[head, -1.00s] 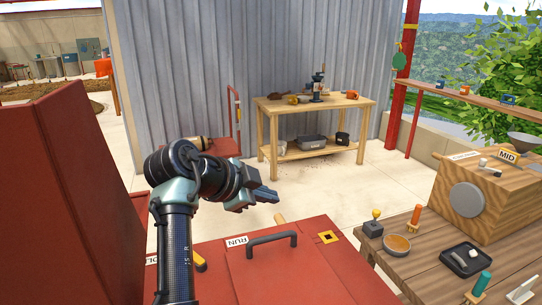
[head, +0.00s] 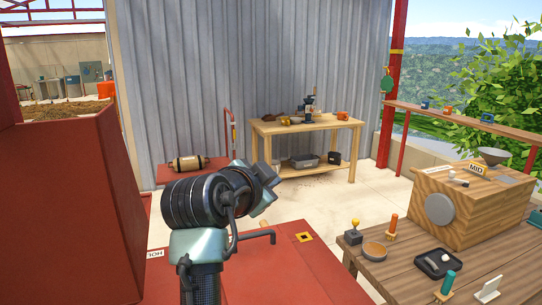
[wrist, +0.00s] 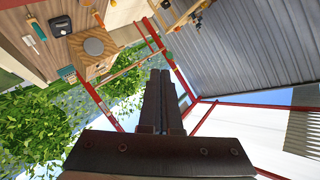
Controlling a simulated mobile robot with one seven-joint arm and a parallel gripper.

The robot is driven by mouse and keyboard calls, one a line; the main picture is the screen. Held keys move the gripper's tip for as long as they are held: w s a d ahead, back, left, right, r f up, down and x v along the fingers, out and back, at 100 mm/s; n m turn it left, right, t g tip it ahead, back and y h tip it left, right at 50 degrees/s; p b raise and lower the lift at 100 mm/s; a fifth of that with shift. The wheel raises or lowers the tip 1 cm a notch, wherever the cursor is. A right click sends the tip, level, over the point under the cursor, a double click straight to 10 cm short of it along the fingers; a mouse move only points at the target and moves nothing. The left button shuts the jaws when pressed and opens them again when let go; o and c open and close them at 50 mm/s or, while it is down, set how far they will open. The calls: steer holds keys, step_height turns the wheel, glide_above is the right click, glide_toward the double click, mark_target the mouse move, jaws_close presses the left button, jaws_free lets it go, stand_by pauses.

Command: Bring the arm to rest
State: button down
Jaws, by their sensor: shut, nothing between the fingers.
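My gripper (head: 264,201) shows in the head view at the end of my raised arm, above the red panel and left of the wooden table. Its fingers are partly hidden behind my wrist in that view. In the wrist view my gripper (wrist: 160,78) has its two dark fingers pressed together, with nothing between them. The fingers point out over open space, with the grey corrugated wall and red posts beyond. It touches nothing that I can see.
A red panel (head: 310,275) with a handle lies below my arm, and a tall red box (head: 75,190) stands at left. A wooden table (head: 375,285) at right carries a wooden machine (head: 470,215) and small tools. A workbench (head: 305,128) stands by the wall (head: 250,60). Pale floor between is clear.

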steer(key=s+r+n+t+y+p, duration=0.1)
steer(key=s+r+n+t, duration=0.25)
steer(key=s+r, duration=0.4)
steer(key=s+r+n+t+y+p, duration=0.1)
steer(key=s+r+n+t+y, duration=0.3)
steer(key=r, duration=0.7)
steer(key=s+r+n+t, duration=0.2)
steer(key=s+r+t, duration=0.1)
steer(key=s+r, duration=0.2)
steer(key=s+r+n+t+p, duration=0.1)
steer(key=s+r+n+t, duration=0.1)
steer(key=s, duration=0.8)
step_height(320, 180, up, 3)
steer(key=shift+s+f+t, duration=0.15)
steer(key=shift+s+t, duration=0.1)
steer(key=shift+t, duration=0.4)
steer(key=shift+n, duration=0.25)
